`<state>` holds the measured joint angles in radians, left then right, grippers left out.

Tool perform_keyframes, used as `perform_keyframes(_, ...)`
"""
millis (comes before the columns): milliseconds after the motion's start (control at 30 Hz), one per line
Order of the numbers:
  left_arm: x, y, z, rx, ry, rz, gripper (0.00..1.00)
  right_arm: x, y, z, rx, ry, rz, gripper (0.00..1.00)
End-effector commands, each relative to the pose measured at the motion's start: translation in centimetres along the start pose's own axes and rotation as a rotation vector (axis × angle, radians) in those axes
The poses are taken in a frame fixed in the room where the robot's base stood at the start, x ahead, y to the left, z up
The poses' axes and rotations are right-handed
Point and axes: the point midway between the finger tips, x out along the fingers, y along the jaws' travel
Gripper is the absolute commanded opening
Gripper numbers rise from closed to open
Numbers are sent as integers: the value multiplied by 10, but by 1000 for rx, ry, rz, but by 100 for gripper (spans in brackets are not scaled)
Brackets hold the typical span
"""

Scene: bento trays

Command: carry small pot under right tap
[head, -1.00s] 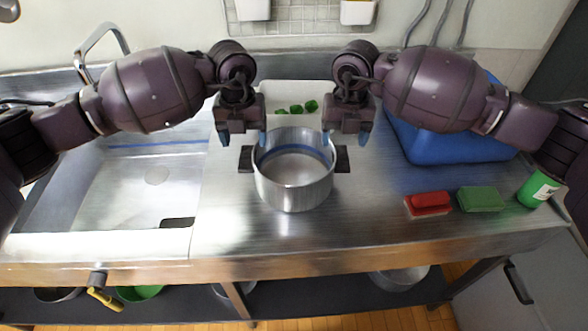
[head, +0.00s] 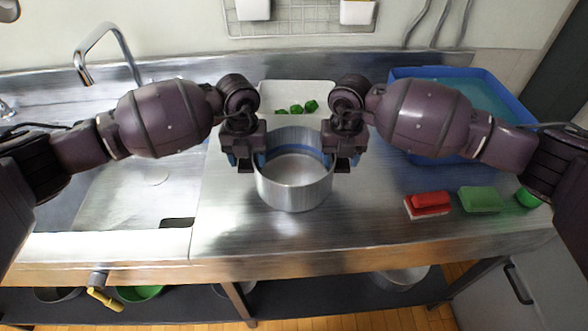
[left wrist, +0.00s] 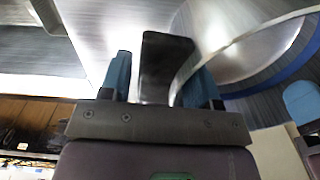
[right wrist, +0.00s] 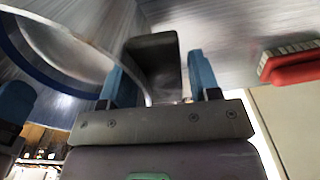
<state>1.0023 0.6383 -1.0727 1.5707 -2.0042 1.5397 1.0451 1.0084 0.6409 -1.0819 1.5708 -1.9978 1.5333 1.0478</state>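The small pot (head: 293,190), a steel pot with a blue band inside, stands upright on the steel counter. My left gripper (head: 245,160) is lowered at its left handle; in the left wrist view the black handle (left wrist: 165,65) lies between the two blue fingers, with gaps beside it. My right gripper (head: 342,160) is likewise at the right handle; in the right wrist view that handle (right wrist: 152,65) lies between open fingers. The handles are mostly hidden in the head view. A curved chrome tap (head: 104,38) rises behind the sink at the left.
The sink (head: 115,205) lies left of the counter. A white tray (head: 297,92) with green pieces is behind the pot. A blue basin (head: 405,148) is at the back right. The counter before the pot is clear.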

Motion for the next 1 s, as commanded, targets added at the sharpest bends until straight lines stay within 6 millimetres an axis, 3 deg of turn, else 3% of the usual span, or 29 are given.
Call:
perform_keyframes(33, 0, 0, 0, 0, 0, 0, 49, 0, 0, 0, 0, 0, 0, 49)
perform_keyframes(267, 0, 0, 0, 0, 0, 0, 14, 0, 0, 0, 0, 0, 0, 14)
perform_keyframes(667, -6, 0, 1, -1, -5, 0, 14, -6, 0, 1, 0, -5, -1, 14)
perform_keyframes(1000, -39, 1, 2, -1, -26, 1, 14, -39, -1, 2, 1, -26, -1, 14)
